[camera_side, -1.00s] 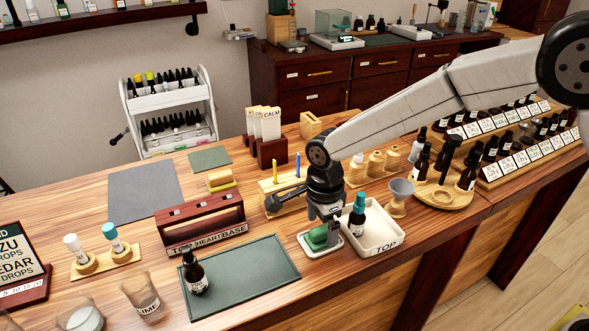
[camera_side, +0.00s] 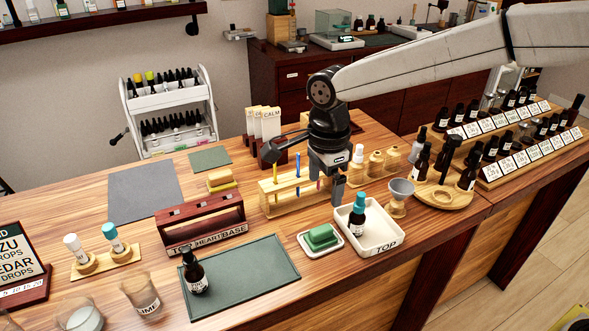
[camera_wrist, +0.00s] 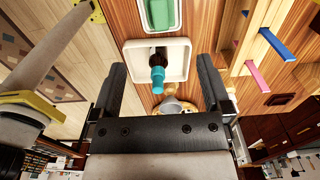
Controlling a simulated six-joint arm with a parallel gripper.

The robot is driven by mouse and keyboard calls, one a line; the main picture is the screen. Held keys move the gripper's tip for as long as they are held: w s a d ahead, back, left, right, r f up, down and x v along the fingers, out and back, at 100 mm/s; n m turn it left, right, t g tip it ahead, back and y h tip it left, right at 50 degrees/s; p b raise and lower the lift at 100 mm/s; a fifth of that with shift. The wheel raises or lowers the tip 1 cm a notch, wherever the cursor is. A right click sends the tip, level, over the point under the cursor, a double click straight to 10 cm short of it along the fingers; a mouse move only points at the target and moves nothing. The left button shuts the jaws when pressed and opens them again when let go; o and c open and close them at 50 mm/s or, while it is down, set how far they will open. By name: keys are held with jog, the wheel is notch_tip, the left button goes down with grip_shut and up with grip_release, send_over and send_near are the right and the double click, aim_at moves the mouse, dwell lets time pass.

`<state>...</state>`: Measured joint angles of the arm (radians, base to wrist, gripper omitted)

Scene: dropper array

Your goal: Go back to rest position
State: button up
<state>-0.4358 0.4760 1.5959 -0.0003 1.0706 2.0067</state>
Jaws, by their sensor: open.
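In the wrist view my gripper (camera_wrist: 162,84) shows two dark fingers spread apart. A dark bottle with a teal cap (camera_side: 358,217) stands upright in the TOP tray. In the wrist view the teal cap (camera_wrist: 157,74) appears beyond and between the fingers, and the bottle is apart from them. A green sponge-like block (camera_side: 320,236) lies in a small white dish (camera_side: 336,249) left of the tray.
A wooden rack with coloured sticks (camera_side: 290,203) stands close to my gripper at the left. A funnel on a stand (camera_side: 398,200) and a round bottle holder (camera_side: 445,198) are at the right. A green mat with a dark bottle (camera_side: 194,272) lies at the front left.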

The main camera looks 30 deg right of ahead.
jog(key=shift+d, duration=0.1)
dwell(0.5)
jog(key=s+d+f+n+t, duration=0.1)
jog(key=s+d+f+n, duration=0.3)
jog(key=s+d+n, duration=0.4)
jog(key=s+d+f+n+t, duration=0.1)
jog(key=s+d+f+n, duration=0.3)
jog(key=s+d+n, duration=0.4)
jog(key=d+n, duration=0.2)
jog(key=d, duration=0.2)
jog(key=shift+d+t, duration=0.2)
jog(key=shift+t, duration=0.1)
dwell(0.4)
